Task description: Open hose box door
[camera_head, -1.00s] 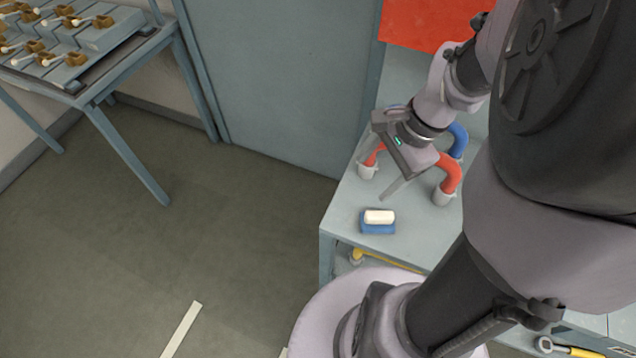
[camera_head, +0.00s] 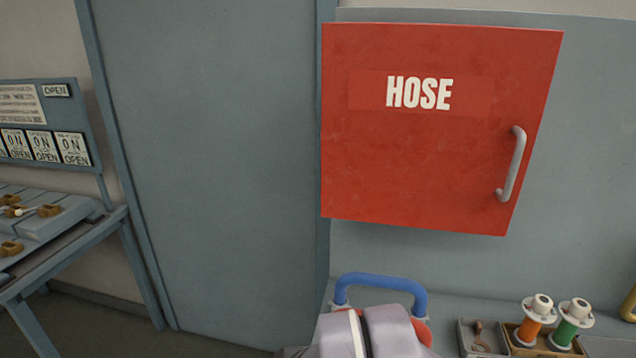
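The red hose box door (camera_head: 420,170), lettered HOSE in white, is on the grey wall in the upper right of the head view. It looks shut. Its grey bar handle (camera_head: 512,165) stands upright near the door's right edge. Part of my arm shows at the bottom centre, well below the door and apart from it. My gripper is not in view.
A blue curved handle (camera_head: 380,282) stands on the bench below the door, partly behind my arm. An orange spool (camera_head: 531,320) and a green spool (camera_head: 569,326) sit in a tray to the right. A control panel with switches (camera_head: 40,210) is at the left.

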